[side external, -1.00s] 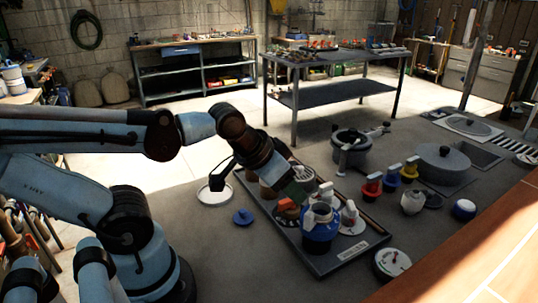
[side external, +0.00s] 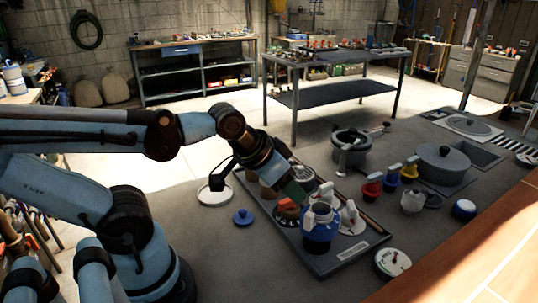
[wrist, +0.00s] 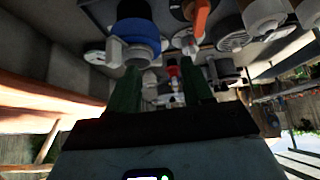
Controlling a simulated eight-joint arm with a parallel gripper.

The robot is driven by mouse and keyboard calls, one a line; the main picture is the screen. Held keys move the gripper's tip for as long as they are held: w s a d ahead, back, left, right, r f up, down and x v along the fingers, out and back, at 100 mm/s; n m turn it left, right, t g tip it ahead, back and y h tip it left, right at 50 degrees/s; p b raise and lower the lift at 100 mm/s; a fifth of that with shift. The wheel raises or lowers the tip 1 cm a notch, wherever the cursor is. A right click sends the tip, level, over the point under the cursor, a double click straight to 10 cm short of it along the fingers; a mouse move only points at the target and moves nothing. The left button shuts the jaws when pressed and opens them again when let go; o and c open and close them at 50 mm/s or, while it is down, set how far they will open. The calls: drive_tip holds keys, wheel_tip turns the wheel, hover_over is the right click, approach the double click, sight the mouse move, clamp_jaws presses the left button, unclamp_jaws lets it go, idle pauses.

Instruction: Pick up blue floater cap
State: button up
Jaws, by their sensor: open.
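A flat round blue cap with a small knob (side external: 243,216) lies on the grey floor, left of the dark tray, in the side view. It looks like the blue floater cap; I cannot make it out in the wrist view. A blue container with a grey-white upper part (side external: 318,236) stands upright on the tray; a blue and white body close by in the wrist view (wrist: 138,35) seems to be the same one. My gripper (side external: 302,203) is open above the tray, close to this container and right of the cap. Its green fingers (wrist: 160,85) show apart with nothing held.
The dark tray (side external: 322,268) holds several parts, including white-bodied ones. A white round dish (side external: 214,193) lies left of it. A round white-topped item (side external: 392,263) stands at the tray's right. Floor around the cap is clear. A wooden edge (side external: 470,250) fills the lower right.

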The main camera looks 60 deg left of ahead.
drive_tip(key=n+g, duration=0.6)
drive_tip(key=n, duration=0.1)
hover_over(243, 210)
drive_tip(key=s+d, duration=0.1)
drive_tip(key=shift+y, duration=0.4)
drive_tip(key=shift+w+a+f, duration=0.15)
drive_tip(key=shift+f, duration=1.85)
drive_tip(key=shift+w+a+f, duration=0.1)
drive_tip(key=shift+a+f, duration=0.05)
drive_tip(key=shift+f, duration=1.9)
drive_tip(key=shift+w+a+f, duration=0.15)
drive_tip(key=shift+f, duration=1.85)
drive_tip(key=shift+c, duration=0.3)
clamp_jaws()
